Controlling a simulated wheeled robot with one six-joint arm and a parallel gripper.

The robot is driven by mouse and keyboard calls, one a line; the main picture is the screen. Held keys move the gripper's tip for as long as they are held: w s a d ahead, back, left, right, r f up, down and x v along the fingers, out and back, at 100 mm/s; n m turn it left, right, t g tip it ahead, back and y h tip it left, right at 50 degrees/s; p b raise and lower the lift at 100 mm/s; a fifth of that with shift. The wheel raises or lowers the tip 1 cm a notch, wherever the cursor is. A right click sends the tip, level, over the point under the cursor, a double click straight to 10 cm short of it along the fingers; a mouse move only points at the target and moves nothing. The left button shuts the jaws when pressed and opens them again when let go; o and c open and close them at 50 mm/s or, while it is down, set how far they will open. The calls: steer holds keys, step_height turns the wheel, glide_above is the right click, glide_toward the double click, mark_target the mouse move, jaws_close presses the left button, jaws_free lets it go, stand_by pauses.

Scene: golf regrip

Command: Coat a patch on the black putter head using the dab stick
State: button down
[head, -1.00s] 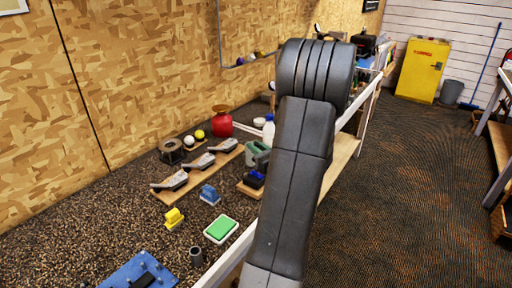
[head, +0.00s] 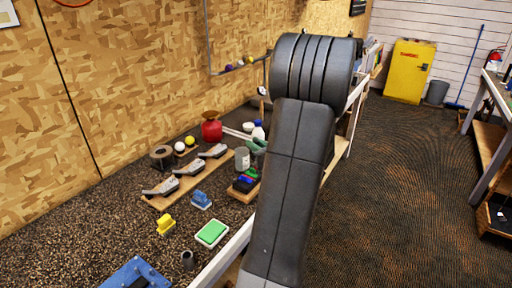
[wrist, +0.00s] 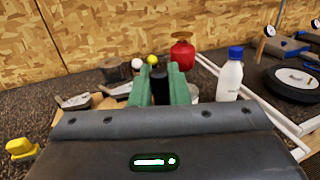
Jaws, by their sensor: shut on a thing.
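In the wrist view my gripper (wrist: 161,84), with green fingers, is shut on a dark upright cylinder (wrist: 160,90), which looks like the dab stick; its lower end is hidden. In the head view the green fingers (head: 254,147) show only partly behind my arm. Several dark-and-grey putter heads lie on a wooden board (head: 228,155): a near one (head: 160,188), a middle one (head: 190,167) and a far one (head: 213,151). I cannot tell which is the black one. My gripper is to the right of the board and apart from the heads.
A grey can (head: 242,159) and a wooden holder (head: 240,194) with coloured items stand near my gripper. A green pad (head: 212,233), yellow block (head: 165,224), blue block (head: 201,200), red container (head: 211,130) and white bottle (wrist: 230,80) stand around. Dark bench top lies bare at left.

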steer(key=shift+r+p, duration=0.8)
steer(key=shift+r, duration=0.7)
